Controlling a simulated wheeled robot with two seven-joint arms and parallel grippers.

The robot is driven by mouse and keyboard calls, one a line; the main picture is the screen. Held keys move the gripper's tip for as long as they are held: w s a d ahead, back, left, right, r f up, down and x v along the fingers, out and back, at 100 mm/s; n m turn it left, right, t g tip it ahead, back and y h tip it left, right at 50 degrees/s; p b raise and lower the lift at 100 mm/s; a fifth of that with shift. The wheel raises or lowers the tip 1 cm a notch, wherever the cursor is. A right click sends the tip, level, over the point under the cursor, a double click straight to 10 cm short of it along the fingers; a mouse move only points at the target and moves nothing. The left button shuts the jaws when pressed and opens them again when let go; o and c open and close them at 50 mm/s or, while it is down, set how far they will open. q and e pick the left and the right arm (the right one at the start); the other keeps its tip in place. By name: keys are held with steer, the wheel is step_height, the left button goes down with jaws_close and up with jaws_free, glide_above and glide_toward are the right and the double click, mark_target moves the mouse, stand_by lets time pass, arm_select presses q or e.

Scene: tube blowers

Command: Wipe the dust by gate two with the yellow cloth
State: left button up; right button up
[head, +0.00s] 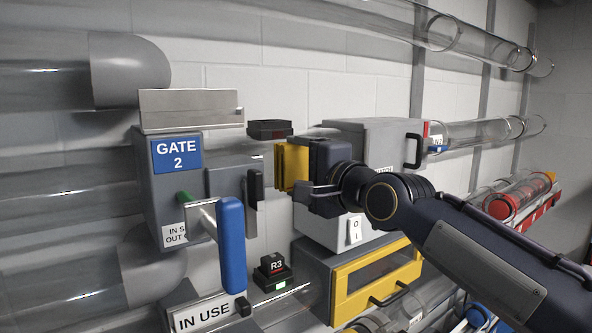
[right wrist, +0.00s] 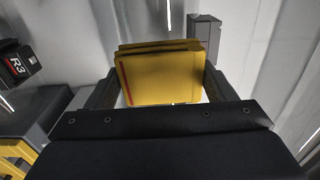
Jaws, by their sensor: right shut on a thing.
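The gate two box (head: 172,190) is grey, with a blue "GATE 2" sign (head: 177,155) and a lever with a blue grip (head: 231,245) in front. A pale, flat-faced block (head: 190,108) sits at its top. My right gripper (head: 298,166) is shut on the folded yellow cloth (head: 281,168), to the right of the gate box and apart from it. In the right wrist view the cloth (right wrist: 162,80) sits between the two fingers as a layered pad. I cannot make out the dust in either view. My left gripper is not in view.
A dark R3 block (head: 272,272) and a yellow-framed window box (head: 375,280) are below. A grey cabinet (head: 375,135) stands behind my gripper. Clear tubes (head: 485,130) run along the wall.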

steer(key=w+d+b, duration=0.1)
steer(key=w+d, duration=0.3)
steer(key=d, duration=0.1)
steer(key=shift+d, duration=0.15)
stand_by(0.4)
steer(key=shift+s, duration=0.1)
steer(key=s+a+p, duration=0.1)
steer(key=s+a, duration=0.1)
steer(key=a, duration=0.1)
steer(key=s+a+p, duration=0.1)
steer(key=shift+a+r+p, duration=0.15)
steer(key=shift+a+p, duration=0.05)
steer(key=shift+p, duration=0.1)
steer(key=shift+s+a, duration=0.6)
steer(key=shift+a, duration=0.25)
